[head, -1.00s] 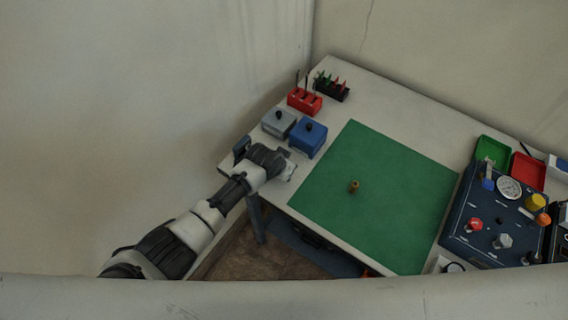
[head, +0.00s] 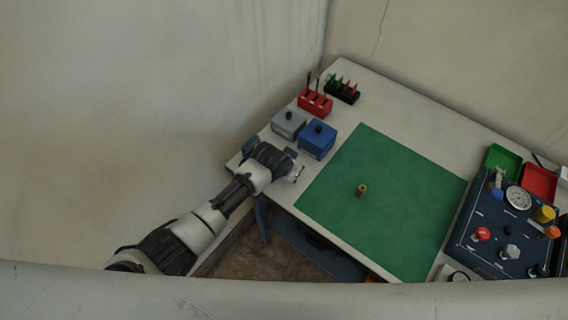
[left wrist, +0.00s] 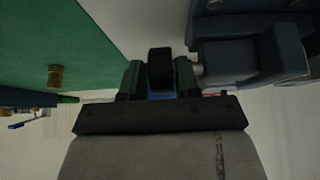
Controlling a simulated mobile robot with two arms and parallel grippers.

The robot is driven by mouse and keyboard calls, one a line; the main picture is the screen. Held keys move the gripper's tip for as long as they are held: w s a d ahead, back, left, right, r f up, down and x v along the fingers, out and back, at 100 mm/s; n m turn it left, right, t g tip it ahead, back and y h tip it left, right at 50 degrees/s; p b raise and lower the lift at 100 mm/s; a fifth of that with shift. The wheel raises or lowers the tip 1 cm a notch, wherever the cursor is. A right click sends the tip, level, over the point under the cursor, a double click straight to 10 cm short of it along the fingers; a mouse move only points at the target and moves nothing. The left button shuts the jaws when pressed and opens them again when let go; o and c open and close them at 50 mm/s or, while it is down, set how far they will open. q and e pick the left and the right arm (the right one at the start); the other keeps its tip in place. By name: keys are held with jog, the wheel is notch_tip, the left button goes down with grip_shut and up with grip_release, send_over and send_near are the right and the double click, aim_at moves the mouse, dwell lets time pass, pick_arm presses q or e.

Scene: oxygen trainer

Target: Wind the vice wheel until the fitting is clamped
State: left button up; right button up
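My left gripper (left wrist: 160,88) reaches the left edge of the table. In the left wrist view its two fingers sit on either side of a black wheel (left wrist: 160,62), seen edge-on, and seem shut on it. A short silver spindle runs from the wheel to the blue-grey vice (left wrist: 245,62) at the right. In the head view the vice (head: 250,145) is mostly hidden behind my left arm. A small brass fitting (head: 361,190) stands on the green mat, apart from the vice; it also shows in the left wrist view (left wrist: 56,76). My right gripper is not in view.
The green mat (head: 400,215) is otherwise clear. A grey box (head: 288,124) and a blue box (head: 317,140) stand close behind my left gripper. A red rack (head: 314,103) is farther back. A dark panel (head: 490,225) with knobs and a gauge stands at the right.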

pick_arm(q)
jog(key=v, duration=0.9)
jog(key=shift+b, duration=0.3)
